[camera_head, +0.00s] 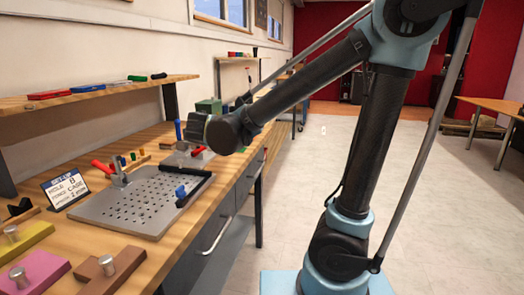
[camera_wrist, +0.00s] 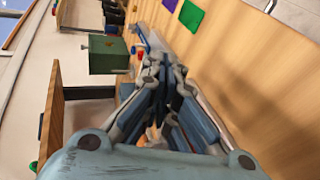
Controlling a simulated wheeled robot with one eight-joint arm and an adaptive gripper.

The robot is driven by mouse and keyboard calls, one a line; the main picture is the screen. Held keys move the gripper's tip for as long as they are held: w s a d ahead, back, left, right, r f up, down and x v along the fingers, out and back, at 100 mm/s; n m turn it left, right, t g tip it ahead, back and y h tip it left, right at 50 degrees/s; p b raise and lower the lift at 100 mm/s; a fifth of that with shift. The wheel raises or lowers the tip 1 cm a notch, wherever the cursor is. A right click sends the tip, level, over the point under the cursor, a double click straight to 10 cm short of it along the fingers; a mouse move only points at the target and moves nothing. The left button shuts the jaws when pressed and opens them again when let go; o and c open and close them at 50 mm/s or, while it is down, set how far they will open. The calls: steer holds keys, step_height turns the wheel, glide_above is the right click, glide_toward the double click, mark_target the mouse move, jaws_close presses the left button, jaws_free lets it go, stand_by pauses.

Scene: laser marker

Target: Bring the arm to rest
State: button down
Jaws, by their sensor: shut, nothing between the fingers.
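My arm reaches left from its column over the edge of the wooden workbench (camera_head: 225,185). My gripper (camera_wrist: 163,75) shows in the wrist view with its fingers brought together and nothing visible between them. In the head view the wrist end hangs above the bench's far part, and its fingers are hard to make out. The gripper appears clear of the bench top.
Below and left lies a grey perforated plate (camera_head: 145,207) with red and blue clamp handles. A sign (camera_head: 66,188) and several coloured blocks with knobs stand nearer. A green box (camera_wrist: 103,55) is beyond the gripper.

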steer(key=s+d+f+m+g+h, duration=0.1)
steer(key=s+d+f+m+g, duration=0.2)
steer(key=d, duration=1)
steer(key=s+d+f+m+g+h, duration=0.1)
steer(key=d+f+m+g+h, duration=0.3)
steer(key=d, duration=0.9)
steer(key=s+d+f+m+g+y, duration=0.2)
steer(key=s+d+f+m+y, duration=0.1)
steer(key=s, duration=0.5)
steer(key=s+d+f+m+g+y, duration=0.2)
steer(key=s+d+f+m+y, duration=0.1)
steer(key=s+d+f+m, duration=0.2)
steer(key=shift+s+d+f+m, duration=0.4)
steer(key=shift+s+f+m, duration=0.7)
steer(key=shift+s+f, duration=1.05)
steer(key=shift+r, duration=0.1)
